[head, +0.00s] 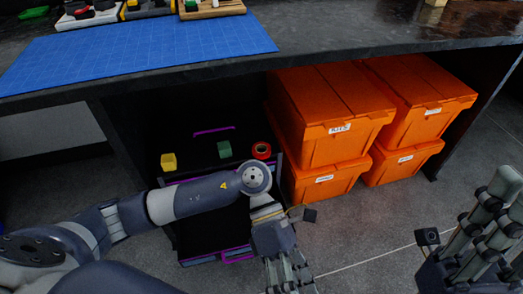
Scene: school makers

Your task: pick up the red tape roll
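The red tape roll (261,150) lies on the black low shelf top under the workbench, at its right front, close to the orange bins. My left arm reaches across in front of the shelf. My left gripper (290,284) hangs below and in front of the roll, apart from it, with its fingertips cut off by the bottom edge. My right gripper (490,215) is at the far right, pointing up, away from the roll. Its fingers look spread and nothing shows between them.
A yellow block (168,161) and a green block (224,149) stand left of the roll. Stacked orange bins (330,100) stand directly right of it. The workbench (330,50) with a blue cutting mat (140,50) overhangs the shelf. The floor (370,220) in front is clear.

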